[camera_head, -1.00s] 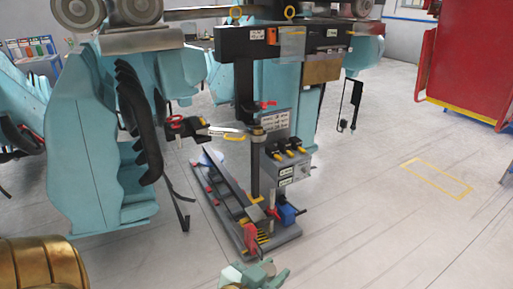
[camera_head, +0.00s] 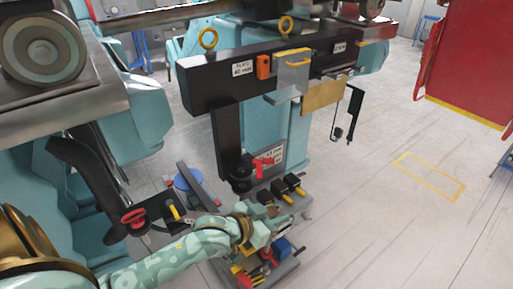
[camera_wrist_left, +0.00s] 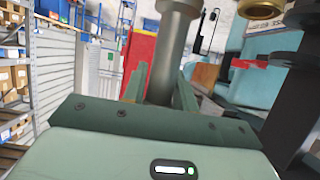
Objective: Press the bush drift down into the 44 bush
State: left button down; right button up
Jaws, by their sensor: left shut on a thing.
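My left gripper (camera_head: 266,228) reaches in from the left, low in front of the black upright of the stand. In the left wrist view its two fingers (camera_wrist_left: 162,74) are shut on a grey cylinder (camera_wrist_left: 165,55), which looks like the bush drift and runs up out of the frame. A brass ring (camera_wrist_left: 262,8) at the top right of that view may be the 44 bush; I cannot be sure. A dark stepped column (camera_wrist_left: 297,95) stands to the right of the drift, apart from it. My right gripper is not in view.
A black beam (camera_head: 225,78) with yellow lifting eyes crosses above. A red lever (camera_head: 264,165) sticks out from the upright. Black blocks with yellow ends (camera_head: 285,187) and a blue block (camera_head: 281,249) crowd the gripper. Open floor (camera_head: 390,235) lies to the right.

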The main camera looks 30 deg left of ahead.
pick_arm(q)
jog(key=w+a+r+p, duration=0.5)
jog(key=a+r, duration=0.2)
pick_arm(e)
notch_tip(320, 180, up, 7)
pick_arm(q)
notch_tip(320, 180, down, 6)
jog(key=b, duration=0.6)
jog(key=shift+a, duration=0.25)
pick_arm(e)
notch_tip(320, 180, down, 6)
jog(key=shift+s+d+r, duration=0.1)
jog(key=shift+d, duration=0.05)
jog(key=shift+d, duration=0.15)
pick_arm(q)
jog(key=shift+s+f, duration=0.1)
jog(key=shift+s, duration=0.05)
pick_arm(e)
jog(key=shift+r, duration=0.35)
pick_arm(q)
jog(key=shift+p, duration=0.3)
jog(key=shift+f, duration=0.15)
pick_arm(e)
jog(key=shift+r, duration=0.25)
pick_arm(q)
jog(key=shift+p, duration=0.6)
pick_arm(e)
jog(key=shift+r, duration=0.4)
